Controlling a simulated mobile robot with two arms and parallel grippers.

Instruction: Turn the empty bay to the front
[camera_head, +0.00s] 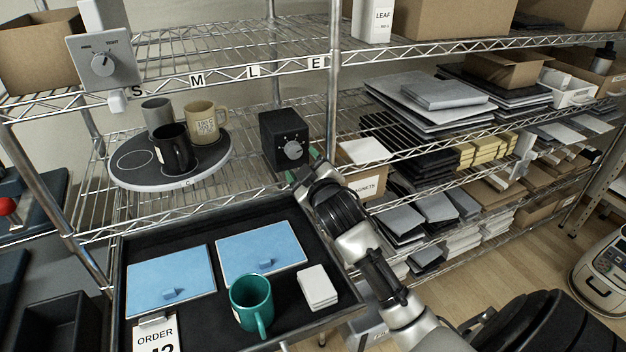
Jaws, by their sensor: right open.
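A round dark turntable (136,177) with a pale rim sits on the middle wire shelf. It carries a grey mug (157,114) at the back, a cream mug (205,123) with print at the right, and a black mug (174,150) near the middle. An empty bay (134,160), outlined in white, lies at its left. A black box with a grey dial (293,149) stands on the shelf right of the turntable. My right gripper (303,166) is open, close below the dial; I cannot tell whether it touches. My left gripper is out of view.
A black tray (120,275) in front holds blue pads (262,246), a teal mug (251,303), white squares (318,287) and an order card (156,335). A grey dial box (103,61) hangs at upper left. A shelf post (333,90) stands right of the black box.

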